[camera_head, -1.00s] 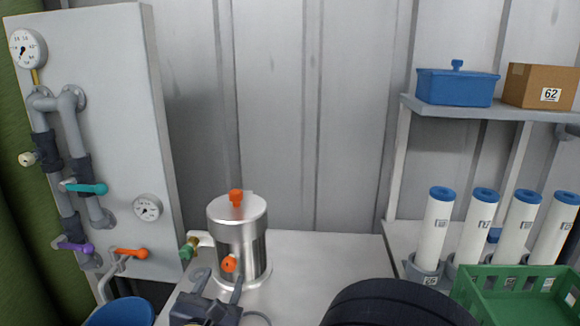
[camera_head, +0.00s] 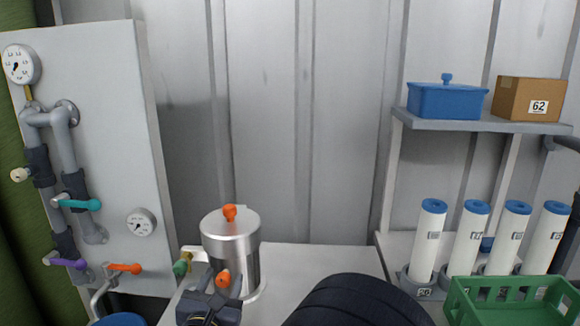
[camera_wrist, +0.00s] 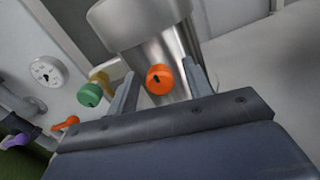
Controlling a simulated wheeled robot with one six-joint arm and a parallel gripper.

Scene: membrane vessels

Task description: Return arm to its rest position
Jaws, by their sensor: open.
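My gripper (camera_head: 219,280) is open and empty at the front of the steel vessel (camera_head: 231,240). The vessel stands upright on the light bench, with an orange knob (camera_head: 230,212) on its lid and a second orange knob (camera_head: 223,279) low on its front. In the wrist view, my gripper's two fingers (camera_wrist: 161,85) are spread, and the lower orange knob (camera_wrist: 160,78) shows between them, touching neither finger in the picture. I cannot tell how far the fingertips are from the vessel wall.
A green valve (camera_head: 182,266) sits left of the vessel. A panel (camera_head: 100,120) with pipes, gauges and coloured handles stands at left. At right are a green crate (camera_head: 515,290), several white cylinders (camera_head: 429,240) and a shelf (camera_head: 480,122) with a blue box and a carton.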

